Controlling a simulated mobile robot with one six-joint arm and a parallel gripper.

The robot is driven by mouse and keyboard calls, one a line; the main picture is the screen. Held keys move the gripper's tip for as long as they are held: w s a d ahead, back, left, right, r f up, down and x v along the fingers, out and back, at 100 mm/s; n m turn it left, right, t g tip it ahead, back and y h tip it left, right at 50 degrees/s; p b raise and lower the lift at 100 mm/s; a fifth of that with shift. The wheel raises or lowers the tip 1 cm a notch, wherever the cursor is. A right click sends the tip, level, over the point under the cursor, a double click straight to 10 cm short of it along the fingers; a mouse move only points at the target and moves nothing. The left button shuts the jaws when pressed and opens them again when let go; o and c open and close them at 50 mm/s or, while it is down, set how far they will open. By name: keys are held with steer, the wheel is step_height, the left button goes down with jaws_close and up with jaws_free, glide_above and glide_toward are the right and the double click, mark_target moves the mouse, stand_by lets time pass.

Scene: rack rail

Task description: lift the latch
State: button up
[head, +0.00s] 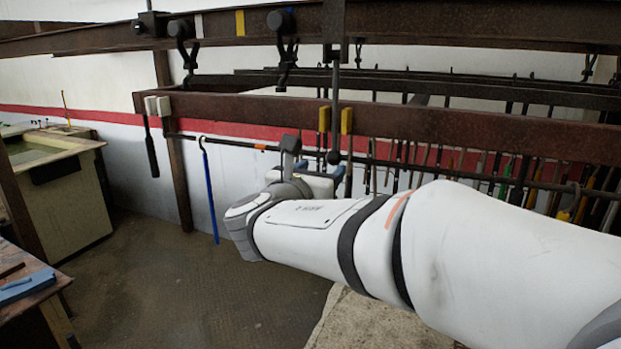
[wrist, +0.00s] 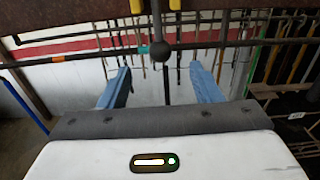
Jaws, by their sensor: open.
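A dark vertical rod with a round ball knob at its lower end, which looks like the latch, hangs from the rusty rail in the head view (head: 333,157). It also shows in the wrist view (wrist: 160,51), near the top centre. My gripper (wrist: 159,72) is open, with its two blue fingers apart and nothing between them. In the wrist view the knob appears just above the gap between the fingertips; contact cannot be made out. In the head view my wrist hides most of the gripper, just below the knob.
Two yellow marks (head: 346,120) flank the rod on the rusty beam (head: 240,106). A dark horizontal bar runs behind the knob, with several tools hanging beyond. A blue-handled hook (head: 209,190) hangs at left. A bench (head: 60,190) stands far left. The floor (head: 170,285) at lower left is clear.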

mark_target(331, 160)
steer(key=x, duration=0.8)
steer(key=shift+w+d, duration=0.1)
steer(key=shift+w, duration=0.05)
steer(key=shift+c, duration=0.2)
steer(key=c, duration=0.8)
steer(key=shift+c, duration=0.2)
